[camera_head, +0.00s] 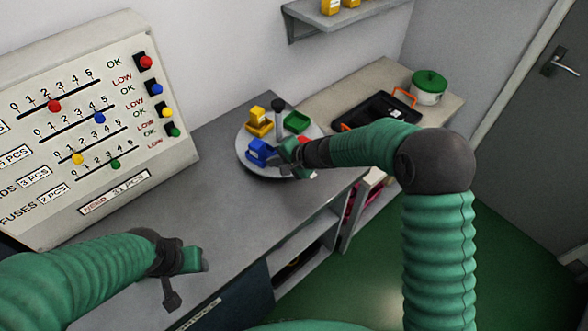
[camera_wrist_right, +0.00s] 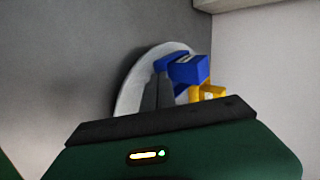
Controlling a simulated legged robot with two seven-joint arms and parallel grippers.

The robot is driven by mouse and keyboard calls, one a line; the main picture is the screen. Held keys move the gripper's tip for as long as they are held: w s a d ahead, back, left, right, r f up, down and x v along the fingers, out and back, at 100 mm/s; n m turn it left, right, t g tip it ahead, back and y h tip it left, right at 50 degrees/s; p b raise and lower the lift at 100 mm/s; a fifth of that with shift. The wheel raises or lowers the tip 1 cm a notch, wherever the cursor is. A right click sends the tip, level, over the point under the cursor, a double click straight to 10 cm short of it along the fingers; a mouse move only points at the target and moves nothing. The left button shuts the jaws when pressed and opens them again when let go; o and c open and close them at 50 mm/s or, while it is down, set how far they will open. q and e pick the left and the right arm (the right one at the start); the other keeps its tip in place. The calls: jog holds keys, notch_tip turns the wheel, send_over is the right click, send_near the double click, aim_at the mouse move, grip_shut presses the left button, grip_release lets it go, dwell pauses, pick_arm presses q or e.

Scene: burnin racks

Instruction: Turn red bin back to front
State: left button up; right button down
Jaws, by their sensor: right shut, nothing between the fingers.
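A round pale turntable (camera_head: 245,158) on the grey counter carries a blue bin (camera_head: 257,150) at its front left, a yellow bin (camera_head: 258,122) at its back left and a green bin (camera_head: 296,122) at its back right. A dark-knobbed post (camera_head: 279,108) stands in the middle. The right wrist view shows the blue bin (camera_wrist_right: 188,68), yellow bin (camera_wrist_right: 210,91) and turntable rim (camera_wrist_right: 128,92). My left gripper (camera_head: 200,262) is over the near counter, away from the turntable.
A panel with coloured sliders and buttons (camera_head: 100,130) stands on the left. A black tray with orange handles (camera_head: 378,110) and a green-lidded pot (camera_head: 429,88) lie to the right. A wall shelf (camera_head: 345,20) hangs above. The counter between my arms is clear.

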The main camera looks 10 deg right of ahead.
pick_arm(q)
jog(key=shift+b+x, duration=0.5)
jog(key=shift+x, duration=0.45)
pick_arm(e)
jog(key=shift+w+a+f+m, duration=0.15)
jog(key=shift+w+a+m, duration=0.05)
jog(key=shift+a+m, duration=0.25)
pick_arm(q)
jog(key=shift+d+f+b, duration=0.2)
jog(key=shift+d+b, duration=0.15)
jog(key=shift+d, duration=0.05)
pick_arm(e)
jog(key=shift+a+r, duration=0.2)
jog(key=shift+a, duration=0.05)
jog(key=shift+w, duration=0.1)
pick_arm(q)
jog(key=shift+f, duration=0.15)
pick_arm(e)
jog(key=shift+w+a, duration=0.1)
jog(key=shift+a, duration=0.15)
pick_arm(q)
jog(key=shift+a, duration=0.15)
pick_arm(e)
jog(key=shift+a, duration=0.15)
pick_arm(q)
jog(key=shift+f, duration=0.1)
pick_arm(e)
jog(key=shift+f, duration=0.1)
